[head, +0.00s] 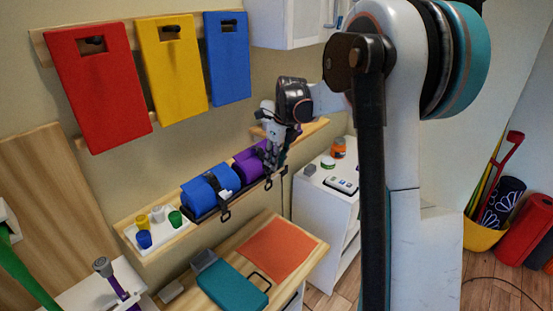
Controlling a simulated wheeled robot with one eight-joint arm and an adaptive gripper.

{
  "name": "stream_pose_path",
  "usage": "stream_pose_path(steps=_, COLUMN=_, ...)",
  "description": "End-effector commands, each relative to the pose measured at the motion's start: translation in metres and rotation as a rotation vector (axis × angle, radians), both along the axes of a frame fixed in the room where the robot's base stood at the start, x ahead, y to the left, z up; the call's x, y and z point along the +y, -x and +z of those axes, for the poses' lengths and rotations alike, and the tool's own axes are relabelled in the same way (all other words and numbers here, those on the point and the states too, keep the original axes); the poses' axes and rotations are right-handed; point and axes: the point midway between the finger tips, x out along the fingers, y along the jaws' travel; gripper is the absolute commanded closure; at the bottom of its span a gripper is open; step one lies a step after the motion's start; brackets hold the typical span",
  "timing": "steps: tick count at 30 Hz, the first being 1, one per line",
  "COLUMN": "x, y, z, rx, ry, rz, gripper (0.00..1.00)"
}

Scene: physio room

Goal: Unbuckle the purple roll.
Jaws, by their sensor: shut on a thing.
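The purple roll (246,165) lies on the wooden wall shelf, to the right of a blue roll (205,191). My gripper (270,160) is at the right end of the purple roll, in front of it, with its fingers pointing down. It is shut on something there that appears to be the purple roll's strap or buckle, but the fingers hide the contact. A dark strap crosses the blue roll, and a dark buckle loop (224,215) hangs below it. Another dark loop hangs near my fingertips at the shelf's front edge.
A white tray (150,233) with small coloured cups is at the shelf's left end. Below, a wooden bench carries an orange mat (282,250) and a teal case (230,287). A white cabinet (322,205) with small items stands right. Red, yellow and blue boards hang above.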

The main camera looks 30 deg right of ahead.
Motion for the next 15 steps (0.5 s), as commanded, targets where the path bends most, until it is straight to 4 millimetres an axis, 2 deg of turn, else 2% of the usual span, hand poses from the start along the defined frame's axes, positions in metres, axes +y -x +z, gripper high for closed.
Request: stream_pose_path(steps=15, x=0.0011, y=-0.0028, z=0.0012, rx=0.068, ry=0.025, rz=0.001, gripper=1.0)
